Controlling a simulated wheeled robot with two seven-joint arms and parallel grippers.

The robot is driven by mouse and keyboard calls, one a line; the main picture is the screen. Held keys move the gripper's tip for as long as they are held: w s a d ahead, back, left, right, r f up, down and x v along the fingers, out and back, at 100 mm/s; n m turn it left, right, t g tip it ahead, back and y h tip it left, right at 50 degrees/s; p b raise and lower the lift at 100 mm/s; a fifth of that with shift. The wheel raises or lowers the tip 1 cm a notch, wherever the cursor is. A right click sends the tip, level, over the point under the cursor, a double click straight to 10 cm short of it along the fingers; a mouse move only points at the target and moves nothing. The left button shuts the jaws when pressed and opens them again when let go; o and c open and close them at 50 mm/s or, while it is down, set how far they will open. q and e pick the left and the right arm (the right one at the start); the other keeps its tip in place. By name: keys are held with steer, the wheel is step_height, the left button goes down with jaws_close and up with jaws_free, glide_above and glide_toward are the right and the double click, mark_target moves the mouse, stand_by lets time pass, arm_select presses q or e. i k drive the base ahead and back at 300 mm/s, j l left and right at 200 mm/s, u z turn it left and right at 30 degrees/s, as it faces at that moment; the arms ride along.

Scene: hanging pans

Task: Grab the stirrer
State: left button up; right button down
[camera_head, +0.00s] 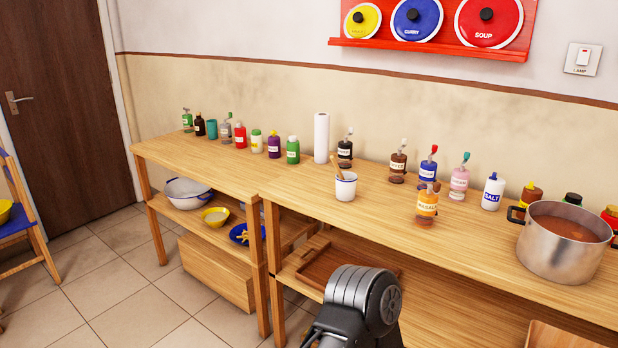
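A white cup (346,190) with a blue rim stands on the wooden counter near the middle of the view. A thin wooden utensil (338,171), which looks like the stirrer, leans in it with its upper end above the rim. Its lower part is hidden in the cup. A large steel pot (562,246) of brown soup stands on the counter at the right. Neither gripper shows. Only a dark grey link of one of my arms is in view at the bottom middle, below the cup and in front of the counter.
Several sauce bottles, including an orange one (427,204), stand right of the cup. A paper roll (321,137) stands behind it. The counter (240,177) left of the cup is mostly clear at the front. Bowls (187,193) sit on the lower shelf.

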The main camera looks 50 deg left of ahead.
mark_target(339, 173)
steer(key=u, duration=1.6)
steer(key=i+l, duration=0.3)
steer(key=i, duration=0.15)
